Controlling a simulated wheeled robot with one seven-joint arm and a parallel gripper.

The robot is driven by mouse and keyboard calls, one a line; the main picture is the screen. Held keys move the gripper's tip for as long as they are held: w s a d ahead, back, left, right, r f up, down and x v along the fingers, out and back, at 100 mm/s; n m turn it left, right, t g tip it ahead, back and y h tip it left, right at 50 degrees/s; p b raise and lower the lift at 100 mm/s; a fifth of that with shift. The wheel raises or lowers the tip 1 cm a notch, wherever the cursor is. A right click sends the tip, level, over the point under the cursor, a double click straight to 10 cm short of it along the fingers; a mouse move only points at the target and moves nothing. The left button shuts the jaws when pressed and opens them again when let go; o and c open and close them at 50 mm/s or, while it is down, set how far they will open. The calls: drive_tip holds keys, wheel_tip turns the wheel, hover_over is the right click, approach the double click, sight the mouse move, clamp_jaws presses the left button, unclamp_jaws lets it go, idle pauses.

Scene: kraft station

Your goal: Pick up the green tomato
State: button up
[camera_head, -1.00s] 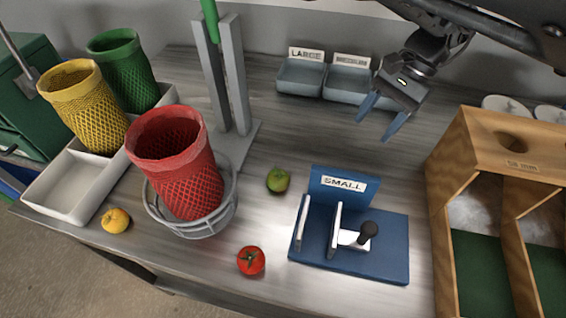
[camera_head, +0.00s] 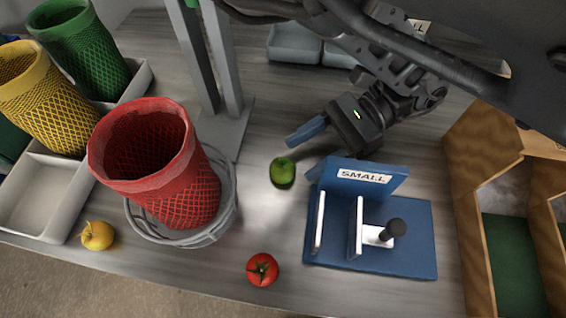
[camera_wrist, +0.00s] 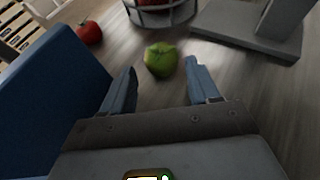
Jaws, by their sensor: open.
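The green tomato (camera_head: 282,171) sits on the grey table between the red mesh basket and the blue SMALL fixture. In the wrist view the green tomato (camera_wrist: 160,59) lies just beyond the fingertips, roughly centred between them. My gripper (camera_head: 308,152) is open and empty, low over the table on the tomato's right side. Its blue fingers point toward the tomato; one fingertip is partly hidden behind the SMALL plate. In the wrist view both fingers of my gripper (camera_wrist: 160,72) are apart, with nothing between them.
The blue SMALL fixture (camera_head: 420,240) stands close to my gripper. A red mesh basket (camera_head: 190,190) in a wire ring is left of the tomato. A red tomato (camera_head: 262,270) and a yellow one (camera_head: 97,235) lie near the front edge. A wooden box (camera_head: 470,190) stands right.

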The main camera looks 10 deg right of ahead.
sight(290, 162)
drive_tip(key=shift+x, duration=2)
drive_tip(key=shift+w, duration=0.1)
drive_tip(key=shift+c, duration=0.2)
drive_tip(key=shift+a+r, duration=0.1)
drive_tip(key=c, duration=0.8)
drive_tip(key=shift+o, duration=0.2)
drive_tip(key=shift+r+p, duration=0.15)
drive_tip(key=shift+p, duration=0.2)
